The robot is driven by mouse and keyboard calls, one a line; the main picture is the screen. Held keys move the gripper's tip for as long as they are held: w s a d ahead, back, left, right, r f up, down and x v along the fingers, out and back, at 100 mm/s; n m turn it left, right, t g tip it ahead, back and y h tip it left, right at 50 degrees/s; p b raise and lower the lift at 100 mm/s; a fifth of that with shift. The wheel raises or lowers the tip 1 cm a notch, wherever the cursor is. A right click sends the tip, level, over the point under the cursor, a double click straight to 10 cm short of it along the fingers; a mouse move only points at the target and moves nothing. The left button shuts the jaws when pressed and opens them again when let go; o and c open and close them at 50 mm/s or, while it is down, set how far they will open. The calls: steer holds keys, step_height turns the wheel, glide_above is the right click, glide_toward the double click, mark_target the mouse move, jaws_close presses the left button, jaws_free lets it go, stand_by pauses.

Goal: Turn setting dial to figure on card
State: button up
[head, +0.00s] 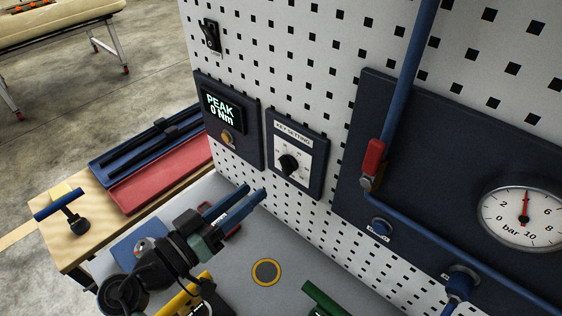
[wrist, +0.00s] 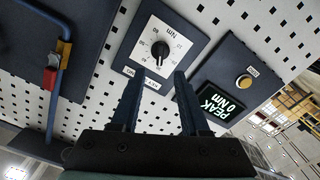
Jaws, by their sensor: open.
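The setting dial (head: 289,164) is a black knob on a white scale plate marked "KEY SETTING", on a dark panel fixed to the pegboard. In the wrist view the dial (wrist: 160,49) sits above and between my fingers, and its scale is marked Nm; the figures are too small to read surely. My gripper (head: 250,195) is open and empty, in front of and below the dial panel, apart from the knob. In the wrist view my gripper (wrist: 156,78) shows two blue fingers spread apart. I cannot make out a card with a figure.
A display (head: 222,107) reading "PEAK 0 Nm" with an orange button is left of the dial. A gauge (head: 523,217), blue pipe and red-handled valve (head: 372,158) are at right. Red and blue trays (head: 160,178) lie left. The grey worktop below holds yellow and green items.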

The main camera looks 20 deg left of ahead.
mark_target(282, 168)
steer(key=p+x, duration=0.2)
steer(key=x, duration=0.7)
steer(key=shift+f, duration=0.1)
steer(key=shift+s, duration=0.1)
jaws_close()
